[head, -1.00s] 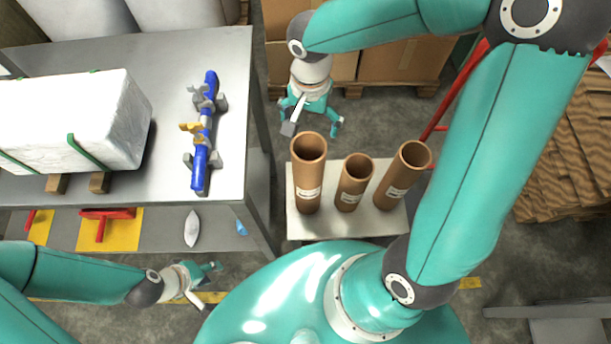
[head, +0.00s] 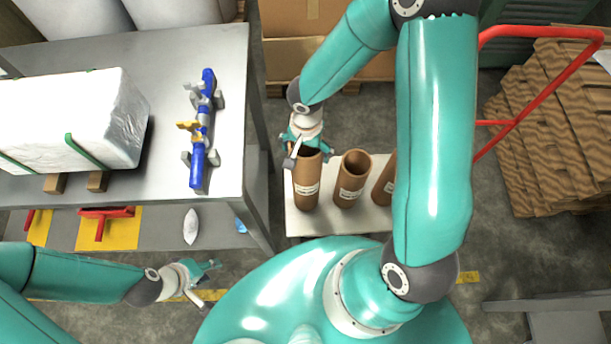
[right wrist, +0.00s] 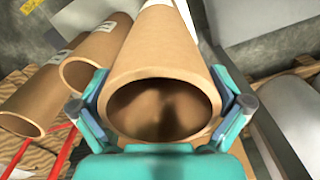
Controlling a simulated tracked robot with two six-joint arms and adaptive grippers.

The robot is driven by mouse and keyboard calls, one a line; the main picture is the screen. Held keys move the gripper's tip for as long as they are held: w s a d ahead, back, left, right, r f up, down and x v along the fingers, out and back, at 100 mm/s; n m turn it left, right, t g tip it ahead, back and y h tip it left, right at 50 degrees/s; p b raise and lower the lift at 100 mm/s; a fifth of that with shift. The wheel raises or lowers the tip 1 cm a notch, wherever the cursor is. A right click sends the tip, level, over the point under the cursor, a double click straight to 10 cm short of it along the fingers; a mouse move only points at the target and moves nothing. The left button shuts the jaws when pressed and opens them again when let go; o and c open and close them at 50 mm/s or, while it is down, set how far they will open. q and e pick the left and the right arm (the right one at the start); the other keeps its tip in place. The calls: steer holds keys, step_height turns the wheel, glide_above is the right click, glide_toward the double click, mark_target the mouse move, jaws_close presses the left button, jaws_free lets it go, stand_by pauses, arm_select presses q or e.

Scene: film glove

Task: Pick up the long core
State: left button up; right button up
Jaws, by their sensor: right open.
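Three brown cardboard cores with white labels stand upright on a small light platform (head: 345,222) in the head view. The left core (head: 306,190) looks the longest; the middle core (head: 351,180) is shorter, and the right core (head: 383,185) is partly hidden by my right arm. My right gripper (head: 308,158) is open at the top of the left core. In the right wrist view, that long core (right wrist: 165,50) shows its open end between the spread fingers of my right gripper (right wrist: 160,105); I cannot tell whether they touch it. My left gripper (head: 208,283) is open and empty at lower left.
A grey table (head: 150,180) at left holds a white wrapped block (head: 70,120) and a blue tool (head: 202,130). Cardboard boxes (head: 300,55) stand behind. A red handle (head: 540,95) and stacked cardboard (head: 550,140) are at right.

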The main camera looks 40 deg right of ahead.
steer(key=shift+f, duration=0.2)
steer(key=c, duration=1.4)
steer(key=shift+r, duration=0.1)
